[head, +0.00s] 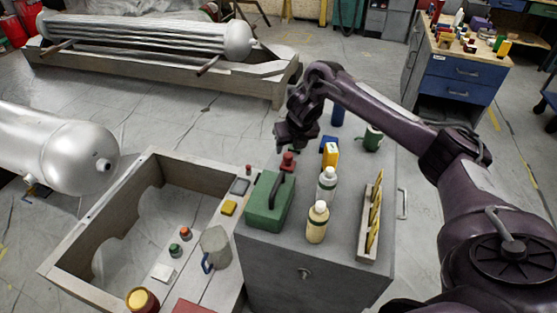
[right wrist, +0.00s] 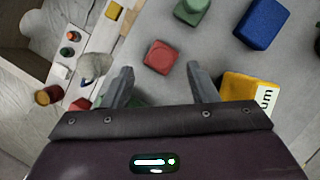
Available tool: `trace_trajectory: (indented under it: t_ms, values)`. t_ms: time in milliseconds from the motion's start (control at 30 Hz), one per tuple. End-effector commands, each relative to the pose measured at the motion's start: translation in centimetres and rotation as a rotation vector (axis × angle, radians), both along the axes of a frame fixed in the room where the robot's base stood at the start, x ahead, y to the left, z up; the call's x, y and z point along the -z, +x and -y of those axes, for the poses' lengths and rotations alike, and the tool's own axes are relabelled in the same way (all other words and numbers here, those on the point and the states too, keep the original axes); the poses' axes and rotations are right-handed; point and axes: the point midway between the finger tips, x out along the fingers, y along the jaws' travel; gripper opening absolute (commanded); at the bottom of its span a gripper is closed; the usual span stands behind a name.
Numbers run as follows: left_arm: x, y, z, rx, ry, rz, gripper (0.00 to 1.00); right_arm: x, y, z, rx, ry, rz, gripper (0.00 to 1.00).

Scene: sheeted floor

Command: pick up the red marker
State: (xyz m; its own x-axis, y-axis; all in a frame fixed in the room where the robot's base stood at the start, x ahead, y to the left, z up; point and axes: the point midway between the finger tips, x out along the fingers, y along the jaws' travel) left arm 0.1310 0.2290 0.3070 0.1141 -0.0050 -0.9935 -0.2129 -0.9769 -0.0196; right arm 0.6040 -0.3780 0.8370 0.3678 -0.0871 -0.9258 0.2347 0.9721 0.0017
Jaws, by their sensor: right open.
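A small red piece (head: 288,161), the only candidate I see for the red marker, stands on the grey cabinet top (head: 345,190) just behind the green box (head: 268,203). In the right wrist view the red piece (right wrist: 161,57) looks blocky and lies beyond the fingertips, between their lines. My right gripper (head: 290,143) is over the cabinet's far left part, above and behind the red piece. Its two fingers (right wrist: 160,78) are apart with nothing between them. My left gripper is out of view.
A yellow bottle (head: 331,155), blue block (right wrist: 262,22), white bottle (head: 326,186) and cream bottle (head: 318,222) stand close to the right. A wooden tray (head: 362,240) holds yellow sticks. A crate (head: 70,250) adjoins on the left.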

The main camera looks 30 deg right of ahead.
Motion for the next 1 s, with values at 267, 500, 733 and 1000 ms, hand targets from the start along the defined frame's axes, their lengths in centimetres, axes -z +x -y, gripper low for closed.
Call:
trace_trajectory:
  t_ms: [267,500,733,1000]
  values:
    - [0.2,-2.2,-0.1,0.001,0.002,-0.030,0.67,2.8,0.9,0.4,-0.002,-0.002,-0.008,0.53]
    - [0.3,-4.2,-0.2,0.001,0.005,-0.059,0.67,6.1,2.2,0.4,0.000,-0.001,-0.005,0.53]
    - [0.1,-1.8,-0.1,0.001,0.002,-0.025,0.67,7.1,2.6,0.6,-0.002,-0.003,-0.004,0.53]
    - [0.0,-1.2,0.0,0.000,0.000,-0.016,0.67,7.0,2.6,0.6,-0.002,-0.002,-0.004,0.33]
